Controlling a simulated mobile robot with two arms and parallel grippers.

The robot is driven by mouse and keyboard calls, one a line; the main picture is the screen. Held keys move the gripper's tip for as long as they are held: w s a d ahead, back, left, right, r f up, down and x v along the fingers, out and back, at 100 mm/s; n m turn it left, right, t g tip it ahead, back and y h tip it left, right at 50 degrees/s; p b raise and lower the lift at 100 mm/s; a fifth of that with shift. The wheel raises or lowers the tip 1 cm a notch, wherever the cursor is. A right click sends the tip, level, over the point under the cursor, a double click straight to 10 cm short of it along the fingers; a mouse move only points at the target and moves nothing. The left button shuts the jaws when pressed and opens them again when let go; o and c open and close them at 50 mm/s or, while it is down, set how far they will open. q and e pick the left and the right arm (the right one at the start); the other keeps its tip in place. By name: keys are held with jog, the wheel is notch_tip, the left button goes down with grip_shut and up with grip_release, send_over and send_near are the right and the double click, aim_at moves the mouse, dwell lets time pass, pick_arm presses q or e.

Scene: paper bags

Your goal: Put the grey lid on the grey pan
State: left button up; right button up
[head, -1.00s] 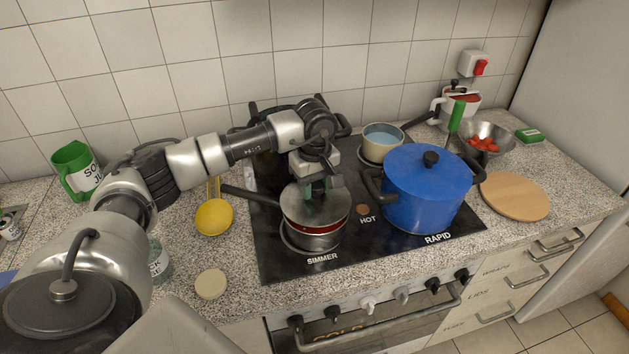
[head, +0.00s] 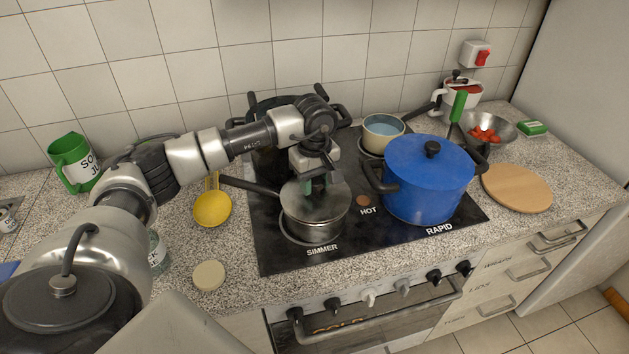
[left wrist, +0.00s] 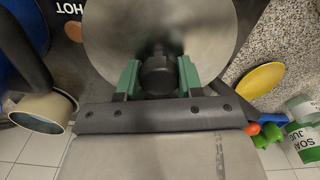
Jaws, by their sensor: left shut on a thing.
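The grey lid (head: 316,204) lies over the grey pan (head: 312,230), which stands on the SIMMER plate at the front left of the hob. The lid looks level and its rim meets the pan's rim, with no gap showing from the head. The pan's dark handle (head: 249,185) points to the left and back. My left gripper (head: 318,186) is above the lid. In the left wrist view its green fingers (left wrist: 158,80) are shut on the dark knob of the lid (left wrist: 200,35). The inside of the pan is hidden. My right gripper is not in view.
A blue pot (head: 424,190) stands close on the right, with a small pan (head: 383,135) behind. A yellow ladle (head: 212,209) and a round pale disc (head: 208,275) lie on the left counter. A wooden board (head: 517,189) lies on the right.

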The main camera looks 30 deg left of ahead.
pick_arm(q)
jog(key=shift+f+b, duration=0.2)
jog(key=shift+b, duration=0.15)
dwell(0.5)
dwell(0.5)
jog(key=shift+f+b, duration=0.4)
jog(key=o, duration=1.5)
jog(key=shift+r, duration=0.1)
jog(key=shift+r+p, duration=2)
jog(key=shift+r, duration=1.45)
